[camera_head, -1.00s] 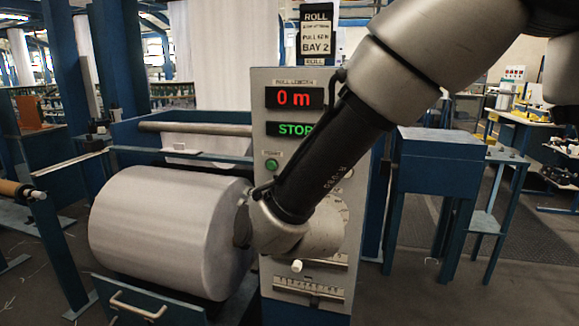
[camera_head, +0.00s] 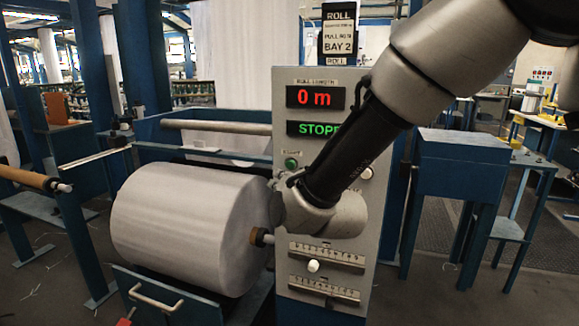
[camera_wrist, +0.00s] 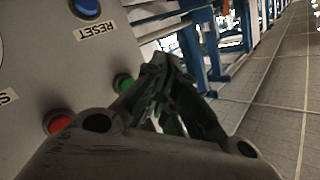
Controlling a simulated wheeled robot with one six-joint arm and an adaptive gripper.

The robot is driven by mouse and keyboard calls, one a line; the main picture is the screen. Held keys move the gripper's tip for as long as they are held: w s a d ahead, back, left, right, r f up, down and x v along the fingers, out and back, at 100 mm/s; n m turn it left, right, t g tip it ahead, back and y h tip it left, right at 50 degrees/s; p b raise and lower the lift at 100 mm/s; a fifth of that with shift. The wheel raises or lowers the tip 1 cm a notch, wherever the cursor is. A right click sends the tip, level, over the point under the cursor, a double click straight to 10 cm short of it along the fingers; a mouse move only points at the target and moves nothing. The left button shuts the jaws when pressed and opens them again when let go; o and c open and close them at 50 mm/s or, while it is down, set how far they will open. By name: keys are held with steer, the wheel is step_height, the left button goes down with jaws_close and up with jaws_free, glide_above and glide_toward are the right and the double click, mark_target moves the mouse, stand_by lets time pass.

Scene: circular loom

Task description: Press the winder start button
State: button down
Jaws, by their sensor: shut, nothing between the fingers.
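The winder's grey control panel (camera_head: 327,75) shows a red "0 m" readout and a green display reading "STOPPE", its end hidden by my arm. A green button (camera_head: 291,163) sits below the display at the panel's left. In the wrist view the green button (camera_wrist: 123,82) is just left of my gripper (camera_wrist: 168,68). A red button (camera_wrist: 58,123) lies lower left, and a blue button (camera_wrist: 88,7) labelled RESET is at the top. My gripper's fingers are together and empty. Whether they touch the panel cannot be told. In the head view my wrist covers the panel's middle.
A large white roll (camera_head: 180,225) lies left of the panel, its core end (camera_head: 262,237) sticking out near my wrist. Two scales sit low on the panel, with a white knob (camera_head: 313,266). A blue cabinet (camera_head: 462,180) stands right. Open floor shows beyond.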

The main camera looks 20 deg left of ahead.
steer(key=shift+w+d, duration=0.1)
steer(key=shift+w, duration=1.75)
steer(key=shift+w, duration=0.1)
steer(key=shift+w, duration=0.3)
steer(key=shift+w+d, duration=0.1)
steer(key=shift+w, duration=0.4)
stand_by(0.5)
steer(key=shift+s, duration=0.9)
steer(key=s, duration=0.5)
steer(key=shift+a, duration=0.3)
